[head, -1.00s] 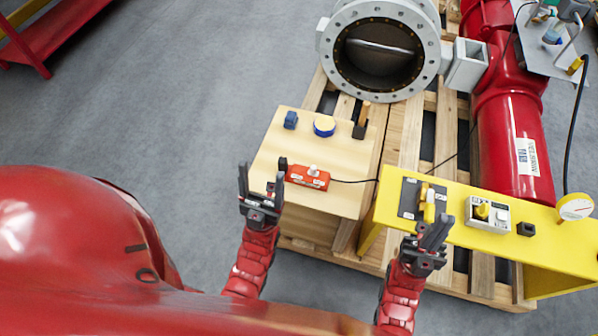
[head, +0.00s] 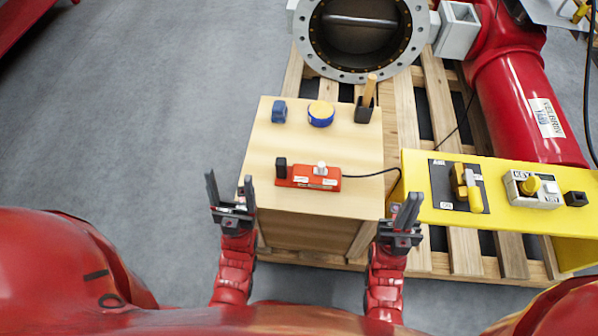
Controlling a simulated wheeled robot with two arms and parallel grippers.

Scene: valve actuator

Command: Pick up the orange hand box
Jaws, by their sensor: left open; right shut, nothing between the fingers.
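The orange hand box (head: 314,178) lies on the near part of the light wooden box top (head: 335,128). It has a white knob on top, pale labels and a black piece at its left end; a black cable leaves its right end. My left gripper (head: 228,192) is open and empty, left of the hand box and just off the wooden box's near left edge. My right gripper (head: 404,214) is shut and empty, right of and nearer than the hand box, by the wooden box's near right corner. Neither gripper touches the hand box.
A blue block (head: 279,111), a blue and yellow round item (head: 321,114) and a wooden-handled tool (head: 368,97) stand at the back of the box top. A yellow bench (head: 417,188) with a lever panel is close to my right gripper. A big flanged valve (head: 362,70) stands behind.

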